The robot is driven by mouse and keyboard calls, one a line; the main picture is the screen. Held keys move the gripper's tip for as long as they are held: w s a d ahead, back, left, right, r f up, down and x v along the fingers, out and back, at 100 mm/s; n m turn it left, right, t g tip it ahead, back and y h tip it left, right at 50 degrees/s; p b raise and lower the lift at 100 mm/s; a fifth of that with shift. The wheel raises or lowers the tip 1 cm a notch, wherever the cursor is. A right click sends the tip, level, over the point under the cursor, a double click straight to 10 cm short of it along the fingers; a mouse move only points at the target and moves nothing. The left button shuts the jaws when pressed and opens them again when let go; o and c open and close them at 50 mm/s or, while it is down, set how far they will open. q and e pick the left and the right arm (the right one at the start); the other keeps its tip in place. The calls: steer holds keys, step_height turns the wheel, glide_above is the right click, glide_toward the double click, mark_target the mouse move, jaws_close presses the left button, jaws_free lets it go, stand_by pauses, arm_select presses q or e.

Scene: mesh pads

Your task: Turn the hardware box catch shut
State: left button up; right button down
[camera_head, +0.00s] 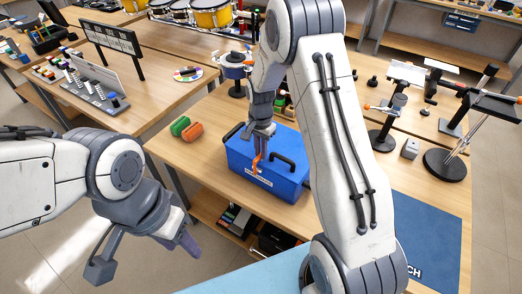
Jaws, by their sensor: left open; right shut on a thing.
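The hardware box (238,160) is blue with a dark handle and a pale label on its front, and it stands on the wooden table with its lid down. An orange catch (257,165) is at the top front of the box. My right gripper (259,153) points down at the box front and is shut on the catch; its fingertips partly cover it. My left gripper (186,243) is low at the left, away from the box, open and empty. The exact angle of the catch is hard to tell.
A green piece (180,126) and an orange piece (192,132) lie left of the box. A blue mat (430,240) lies at the right, and black stands (383,138) are behind it. My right arm hides the area right of the box.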

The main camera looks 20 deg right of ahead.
stand_by(0.5)
steer(key=c, duration=0.9)
jaws_free()
step_height(320, 180, up, 10)
steer(key=shift+r+b, duration=0.25)
steer(key=shift+b, duration=0.7)
steer(key=s+a+r+n, duration=0.3)
steer(key=s+a+n, duration=0.3)
steer(key=s+a, duration=0.3)
steer(key=s+a+r+n, duration=0.2)
steer(key=s+a+n, duration=0.5)
steer(key=s, duration=0.4)
steer(key=s+n, duration=0.1)
steer(key=s, duration=0.2)
steer(key=s+n, duration=0.2)
steer(key=s, duration=0.1)
steer(key=s+n+y, duration=0.1)
steer(key=s+n, duration=0.1)
steer(key=s, duration=0.1)
steer(key=shift+s+a+f, duration=0.15)
steer(key=shift+s+f, duration=0.15)
